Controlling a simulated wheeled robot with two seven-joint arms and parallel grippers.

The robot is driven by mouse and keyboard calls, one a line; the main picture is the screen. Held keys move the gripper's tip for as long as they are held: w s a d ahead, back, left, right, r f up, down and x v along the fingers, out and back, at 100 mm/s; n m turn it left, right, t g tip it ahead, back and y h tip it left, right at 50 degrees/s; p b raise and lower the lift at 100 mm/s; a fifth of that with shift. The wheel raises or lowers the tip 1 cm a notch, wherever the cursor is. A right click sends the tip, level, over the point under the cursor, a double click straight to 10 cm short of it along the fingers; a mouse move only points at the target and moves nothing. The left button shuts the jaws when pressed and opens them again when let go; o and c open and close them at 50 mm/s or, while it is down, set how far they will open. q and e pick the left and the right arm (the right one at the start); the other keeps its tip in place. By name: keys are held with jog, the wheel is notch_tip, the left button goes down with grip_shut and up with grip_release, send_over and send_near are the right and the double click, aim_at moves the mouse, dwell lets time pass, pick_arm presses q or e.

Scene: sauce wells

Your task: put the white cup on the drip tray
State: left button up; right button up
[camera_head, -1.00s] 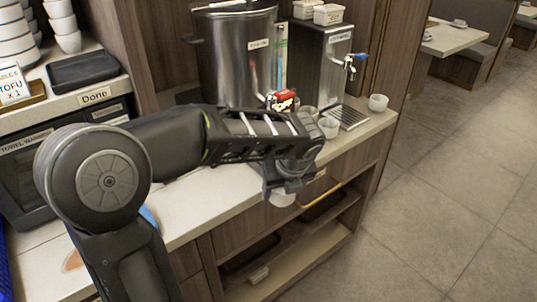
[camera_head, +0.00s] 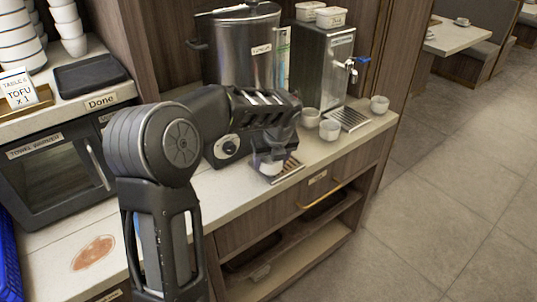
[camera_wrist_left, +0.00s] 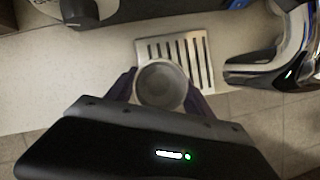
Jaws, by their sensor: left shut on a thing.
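The white cup (camera_head: 269,167) is between the fingers of my left gripper (camera_head: 268,158), which is shut on it. In the left wrist view the cup (camera_wrist_left: 161,84) is seen from above, its round mouth showing no contents. The slotted metal drip tray (camera_head: 291,169) lies at the counter's front edge, partly hidden by the cup and gripper. In the left wrist view the cup overlaps the near part of the drip tray (camera_wrist_left: 197,45). I cannot tell whether the cup touches the tray. My right gripper is not in view.
A large steel pot (camera_head: 240,50) and a steel dispenser (camera_head: 325,65) stand behind. A second slotted tray (camera_head: 349,119) lies under the dispenser's tap (camera_head: 349,66). Cups (camera_head: 329,129), (camera_head: 310,117) and (camera_head: 379,104) stand nearby.

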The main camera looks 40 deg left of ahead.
pick_arm(q)
jog(key=shift+w+a+p, duration=0.3)
jog(key=shift+w+a, duration=0.55)
jog(key=shift+a, duration=0.2)
jog(key=shift+s+d+f, duration=0.1)
jog(key=shift+d, duration=0.05)
jog(key=shift+f, duration=0.2)
jog(key=o, duration=1.4)
jog(key=shift+r, duration=0.15)
jog(key=v, duration=1.2)
